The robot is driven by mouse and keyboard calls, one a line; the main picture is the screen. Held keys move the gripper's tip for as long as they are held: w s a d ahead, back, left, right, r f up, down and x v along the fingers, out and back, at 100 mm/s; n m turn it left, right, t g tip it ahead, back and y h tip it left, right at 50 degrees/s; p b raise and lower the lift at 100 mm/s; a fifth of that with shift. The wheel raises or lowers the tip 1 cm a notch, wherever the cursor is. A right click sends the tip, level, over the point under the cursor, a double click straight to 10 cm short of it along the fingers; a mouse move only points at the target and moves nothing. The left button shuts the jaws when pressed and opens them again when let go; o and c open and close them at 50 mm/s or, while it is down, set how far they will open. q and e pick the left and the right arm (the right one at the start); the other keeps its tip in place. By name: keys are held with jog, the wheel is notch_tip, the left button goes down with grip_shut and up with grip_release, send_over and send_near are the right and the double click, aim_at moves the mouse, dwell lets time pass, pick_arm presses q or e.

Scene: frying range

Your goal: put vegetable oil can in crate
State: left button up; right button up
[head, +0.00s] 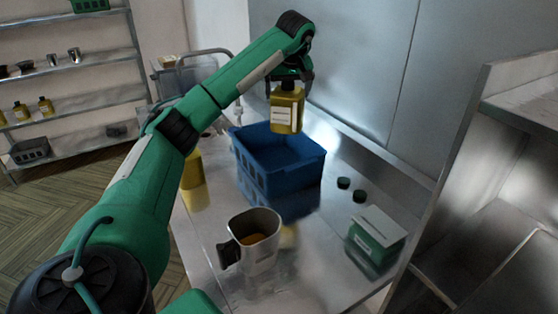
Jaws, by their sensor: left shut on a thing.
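My left gripper (291,76) is shut on the vegetable oil can (286,110), a yellow container with a pale label and dark top. It holds the can upright in the air. In the picture the can overlaps the back of the blue crate (267,182). The crate stands on the metal table, and its visible inside looks empty. I cannot tell exactly whether the can is directly over the crate's opening. My right gripper is not in view.
A metal jug (262,255) with orange-brown contents stands in front of the crate. A green and white box (377,236) and two small dark green lids (344,183) are to the right. Another yellow container (192,170) is left of the crate. A metal wall backs the table (325,262).

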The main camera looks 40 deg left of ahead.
aim_at(286, 116)
pick_arm(q)
jog(key=f+p, duration=0.1)
jog(key=f, duration=0.7)
jog(key=shift+s, duration=0.2)
notch_tip(286, 116, down, 12)
jog(key=p, duration=0.1)
jog(key=shift+r+p, duration=0.25)
jog(key=shift+p, duration=0.05)
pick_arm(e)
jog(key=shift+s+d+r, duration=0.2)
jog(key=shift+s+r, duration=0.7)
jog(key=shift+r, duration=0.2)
pick_arm(q)
jog(key=shift+f, duration=0.15)
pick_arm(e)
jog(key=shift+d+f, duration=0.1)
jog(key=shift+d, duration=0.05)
